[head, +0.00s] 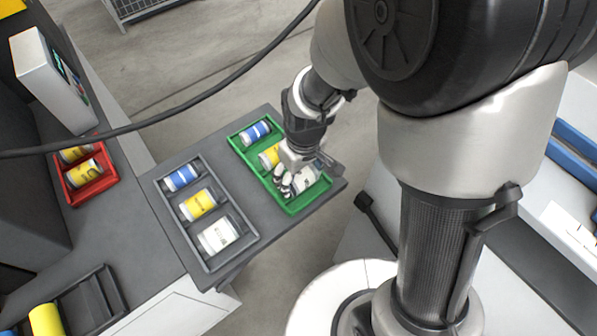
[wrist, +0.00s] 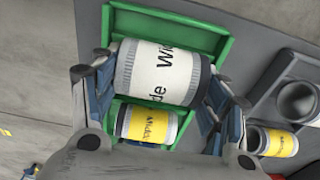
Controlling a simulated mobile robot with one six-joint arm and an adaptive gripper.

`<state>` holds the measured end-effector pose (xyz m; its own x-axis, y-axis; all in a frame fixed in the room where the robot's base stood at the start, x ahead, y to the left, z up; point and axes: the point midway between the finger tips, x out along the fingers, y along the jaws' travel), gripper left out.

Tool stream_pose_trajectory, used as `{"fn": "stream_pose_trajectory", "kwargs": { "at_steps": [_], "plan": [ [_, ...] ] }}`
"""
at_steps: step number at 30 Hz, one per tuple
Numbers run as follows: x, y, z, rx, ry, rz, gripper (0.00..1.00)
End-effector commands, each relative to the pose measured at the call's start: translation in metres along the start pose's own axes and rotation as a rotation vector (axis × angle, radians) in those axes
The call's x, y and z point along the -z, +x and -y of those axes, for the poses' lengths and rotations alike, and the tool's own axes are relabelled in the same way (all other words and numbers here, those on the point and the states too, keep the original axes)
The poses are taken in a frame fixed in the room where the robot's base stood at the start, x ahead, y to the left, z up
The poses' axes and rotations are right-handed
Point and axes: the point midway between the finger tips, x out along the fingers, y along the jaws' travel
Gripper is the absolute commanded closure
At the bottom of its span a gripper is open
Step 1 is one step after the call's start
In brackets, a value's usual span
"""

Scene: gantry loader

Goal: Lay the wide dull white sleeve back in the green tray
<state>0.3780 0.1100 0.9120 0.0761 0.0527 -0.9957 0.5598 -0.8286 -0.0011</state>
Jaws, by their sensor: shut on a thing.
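I cannot tell whether the sleeve touches the tray floor. A yellow sleeve (wrist: 147,124) lies in the middle compartment and a blue sleeve (head: 256,132) in the far one.
Left of the green tray, a grey tray (head: 247,241) holds a blue, a yellow and a white sleeve. A red tray (head: 110,180) with yellow sleeves stands further left. A dark tray (head: 95,295) is at lower left. A black cable crosses the head view.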

Motion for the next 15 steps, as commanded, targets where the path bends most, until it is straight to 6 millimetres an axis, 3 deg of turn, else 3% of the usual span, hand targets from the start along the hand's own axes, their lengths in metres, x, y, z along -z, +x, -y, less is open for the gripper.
{"fn": "stream_pose_trajectory", "kwargs": {
  "at_steps": [2, 3, 15],
  "plan": [
    [0.0006, -0.0009, -0.0002, 0.000, 0.000, -0.001, 0.76],
    [0.0006, -0.0009, -0.0002, -0.001, 0.000, -0.001, 0.31],
    [0.0002, -0.0006, -0.0001, 0.000, 0.000, -0.001, 0.09]
  ]
}}
